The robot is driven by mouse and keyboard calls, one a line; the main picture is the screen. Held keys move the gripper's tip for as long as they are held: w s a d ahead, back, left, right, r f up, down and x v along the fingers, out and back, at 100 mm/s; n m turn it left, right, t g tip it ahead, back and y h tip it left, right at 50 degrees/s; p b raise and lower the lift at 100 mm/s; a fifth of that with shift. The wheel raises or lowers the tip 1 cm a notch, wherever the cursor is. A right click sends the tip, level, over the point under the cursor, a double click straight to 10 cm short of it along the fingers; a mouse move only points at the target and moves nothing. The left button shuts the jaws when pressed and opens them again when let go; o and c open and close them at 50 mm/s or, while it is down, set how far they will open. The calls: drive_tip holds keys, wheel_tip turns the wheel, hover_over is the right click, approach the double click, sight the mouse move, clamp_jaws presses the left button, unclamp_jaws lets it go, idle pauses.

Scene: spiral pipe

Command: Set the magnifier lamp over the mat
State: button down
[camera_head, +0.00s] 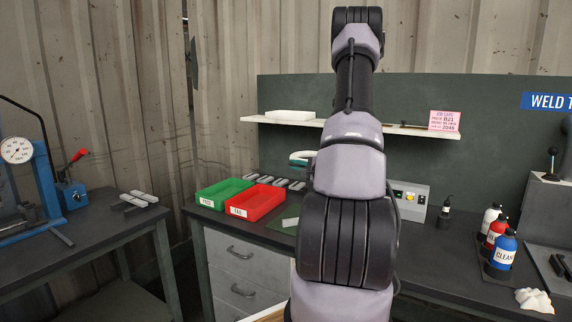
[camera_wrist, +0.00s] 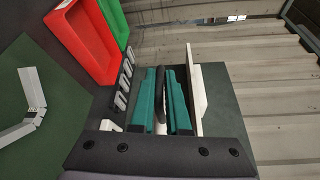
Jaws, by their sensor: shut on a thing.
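My gripper (camera_wrist: 163,72) has teal fingers, shut on a dark, narrow part between them that I take to be the magnifier lamp (camera_wrist: 161,88). A bit of white shows below it. In the head view a small pale rounded piece (camera_head: 303,154) shows by my teal fingertips (camera_head: 298,163), left of my arm; my arm hides most of the lamp. The dark green mat (camera_wrist: 62,128) lies at the left of the wrist view with silver metal pieces on it. It also shows in the head view (camera_head: 285,212), partly behind my arm. The gripper is off to the mat's side.
A green tray (camera_head: 222,190) and a red tray (camera_head: 255,203) stand left of the mat, with several grey parts (camera_head: 278,182) behind them. A shelf (camera_head: 270,120) runs along the back panel. A control box (camera_head: 411,198) and bottles (camera_head: 503,250) stand at the right.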

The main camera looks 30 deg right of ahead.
drive_tip(key=shift+s+d+f+n+y, duration=0.1)
drive_tip(key=shift+s+d+n+y, duration=0.1)
drive_tip(key=shift+s, duration=0.25)
drive_tip(key=shift+s+d+f+n+y, duration=0.1)
drive_tip(key=shift+s+d+y, duration=0.1)
drive_tip(key=shift+s, duration=0.2)
drive_tip(key=shift+d, duration=0.1)
drive_tip(key=c, duration=0.9)
unclamp_jaws()
drive_tip(key=shift+r, duration=0.1)
drive_tip(key=s, duration=0.3)
drive_tip(key=s+d, duration=0.1)
drive_tip(key=s, duration=0.3)
drive_tip(key=s+r, duration=0.1)
drive_tip(key=s, duration=0.2)
drive_tip(key=shift+s+d, duration=0.3)
drive_tip(key=shift+s, duration=0.05)
